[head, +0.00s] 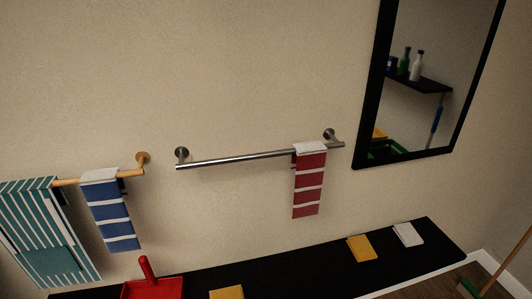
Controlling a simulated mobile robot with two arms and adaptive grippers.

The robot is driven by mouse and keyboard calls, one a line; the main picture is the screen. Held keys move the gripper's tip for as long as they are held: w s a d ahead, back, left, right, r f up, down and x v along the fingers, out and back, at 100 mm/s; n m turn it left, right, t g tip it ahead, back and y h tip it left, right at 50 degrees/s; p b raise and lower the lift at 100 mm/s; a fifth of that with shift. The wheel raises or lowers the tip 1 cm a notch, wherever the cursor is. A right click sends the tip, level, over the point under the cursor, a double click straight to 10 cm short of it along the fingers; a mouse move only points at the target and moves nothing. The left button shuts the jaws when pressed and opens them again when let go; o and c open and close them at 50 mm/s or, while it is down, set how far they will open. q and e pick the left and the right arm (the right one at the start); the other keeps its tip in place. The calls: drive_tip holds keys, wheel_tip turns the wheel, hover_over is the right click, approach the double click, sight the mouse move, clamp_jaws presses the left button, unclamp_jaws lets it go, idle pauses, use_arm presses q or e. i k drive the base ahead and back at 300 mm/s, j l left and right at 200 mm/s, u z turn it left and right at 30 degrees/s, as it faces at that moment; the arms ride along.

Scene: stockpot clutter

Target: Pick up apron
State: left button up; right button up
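The apron is most likely the teal cloth with white stripes and a pocket-like patch (38,222), hanging over the wooden rail (68,182) at the far left of the head view. The left end of the rail and the left edge of this cloth are partly cut off by the frame. Neither of my grippers shows in the head view.
A blue-and-white striped towel (112,215) hangs beside the apron on the wooden rail. A red-and-white towel (309,184) hangs on a metal rail (235,159). Below, a black shelf (300,268) holds a red dustpan (152,286) and folded cloths (360,248). A black-framed mirror (430,80) hangs at right.

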sight(35, 231)
drive_tip(key=j+u, duration=0.1)
drive_tip(key=u, duration=1.4)
drive_tip(key=k+j, duration=0.05)
